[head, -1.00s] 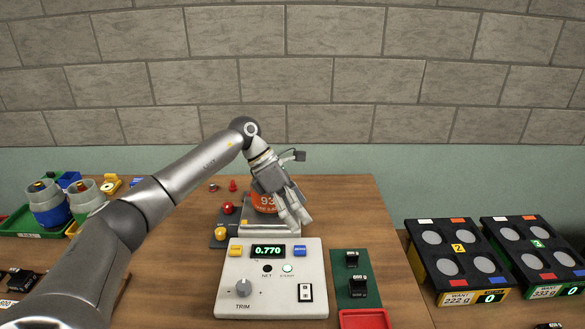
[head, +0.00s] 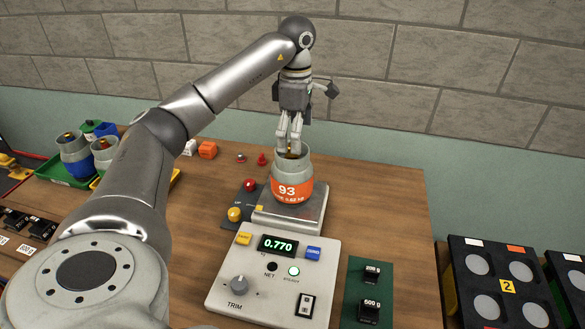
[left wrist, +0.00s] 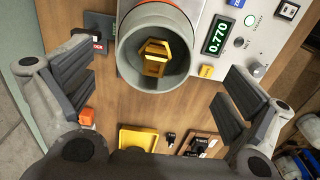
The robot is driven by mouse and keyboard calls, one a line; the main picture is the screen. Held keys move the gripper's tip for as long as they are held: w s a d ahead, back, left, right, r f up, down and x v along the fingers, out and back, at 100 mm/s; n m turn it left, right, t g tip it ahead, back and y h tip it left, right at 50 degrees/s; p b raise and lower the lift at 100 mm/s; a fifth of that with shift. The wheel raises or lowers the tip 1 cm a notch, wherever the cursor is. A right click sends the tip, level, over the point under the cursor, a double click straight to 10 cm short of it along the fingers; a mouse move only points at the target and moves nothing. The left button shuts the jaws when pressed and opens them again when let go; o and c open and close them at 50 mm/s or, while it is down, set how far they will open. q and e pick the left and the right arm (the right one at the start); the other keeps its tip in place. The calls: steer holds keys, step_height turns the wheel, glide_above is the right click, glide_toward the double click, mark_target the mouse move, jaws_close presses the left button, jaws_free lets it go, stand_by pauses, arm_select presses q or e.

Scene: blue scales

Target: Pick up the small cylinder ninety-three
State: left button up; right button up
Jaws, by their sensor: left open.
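The small cylinder ninety-three (head: 291,184) is grey with an orange band reading 93. It stands upright on the scale plate (head: 283,217), and the display (head: 278,245) reads 0.770. My left gripper (head: 290,151) points down just above the cylinder's open top, fingers close to its rim. In the left wrist view the gripper (left wrist: 158,95) is open, with the fingers wide apart. There the cylinder's round mouth (left wrist: 126,55) lies toward the top, with a yellow knob (left wrist: 155,57) inside it. My right gripper is not in view.
The scale console (head: 262,285) has a trim knob and buttons. Black weights (head: 369,312) sit on a green mat to its right. Other cylinders (head: 74,156) stand in a green tray at left. Black racks (head: 490,285) lie at far right. Bare wood lies right of the scale.

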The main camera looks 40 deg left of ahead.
mark_target(292, 172)
arm_select(q)
steer(key=shift+w+f, duration=0.1)
steer(key=shift+f, duration=0.25)
steer(key=shift+a+f+p, duration=0.35)
steer(key=shift+f+p, duration=0.45)
steer(key=shift+f, duration=0.1)
steer(key=shift+s+a+f+p, duration=0.15)
steer(key=shift+f+p, duration=0.1)
steer(key=shift+f, duration=0.35)
steer(key=shift+s+a+f+p, duration=0.1)
steer(key=shift+f+p, duration=0.1)
steer(key=shift+f, duration=0.35)
steer(key=shift+w+f, duration=0.1)
steer(key=shift+f, duration=0.45)
steer(key=shift+d, duration=0.1)
steer(key=shift+c, duration=0.7)
steer(key=c, duration=1.9)
steer(key=shift+c, duration=0.6)
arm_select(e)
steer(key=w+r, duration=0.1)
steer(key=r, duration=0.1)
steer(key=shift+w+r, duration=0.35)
arm_select(q)
steer(key=shift+r, duration=0.1)
